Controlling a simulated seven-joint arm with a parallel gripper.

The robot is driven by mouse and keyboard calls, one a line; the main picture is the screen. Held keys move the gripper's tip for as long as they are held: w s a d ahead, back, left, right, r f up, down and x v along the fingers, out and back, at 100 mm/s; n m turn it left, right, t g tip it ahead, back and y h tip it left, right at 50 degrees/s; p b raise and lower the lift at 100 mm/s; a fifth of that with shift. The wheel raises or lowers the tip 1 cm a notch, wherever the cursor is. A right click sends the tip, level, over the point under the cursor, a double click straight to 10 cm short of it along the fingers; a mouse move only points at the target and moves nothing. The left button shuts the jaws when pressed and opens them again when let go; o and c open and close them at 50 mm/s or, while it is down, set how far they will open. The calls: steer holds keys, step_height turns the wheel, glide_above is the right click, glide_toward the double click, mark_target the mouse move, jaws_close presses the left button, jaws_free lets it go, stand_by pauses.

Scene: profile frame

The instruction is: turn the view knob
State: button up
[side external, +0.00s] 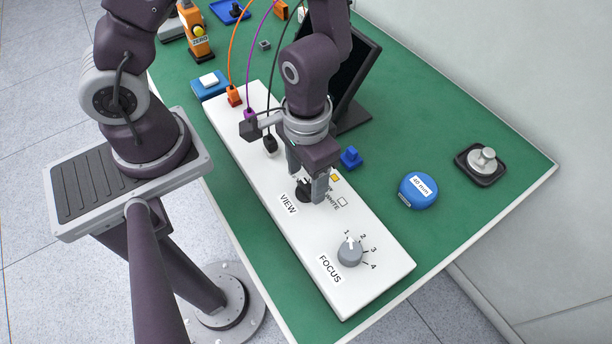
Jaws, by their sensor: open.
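The white control panel (375,268) lies lengthwise on the green table. The dark view knob (303,192) sits on it beside the printed word VIEW, partly covered by my gripper. My gripper (307,183) is open and points down over the knob, with one finger at the knob's right side. The other finger is partly hidden, and I cannot tell whether either finger touches the knob. The knob's pointer and most of its scale are hidden; the word WHITE and small yellow and white squares show beside it.
A grey focus knob (350,252) with marks 1 to 4 stands nearer the panel's front end. Orange, purple and black cables plug in farther back. A dark screen (357,82) stands behind my wrist. A blue 40 mm disc (418,191) and a metal weight (482,160) lie right.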

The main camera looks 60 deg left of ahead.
steer(key=shift+f, duration=0.55)
jaws_close()
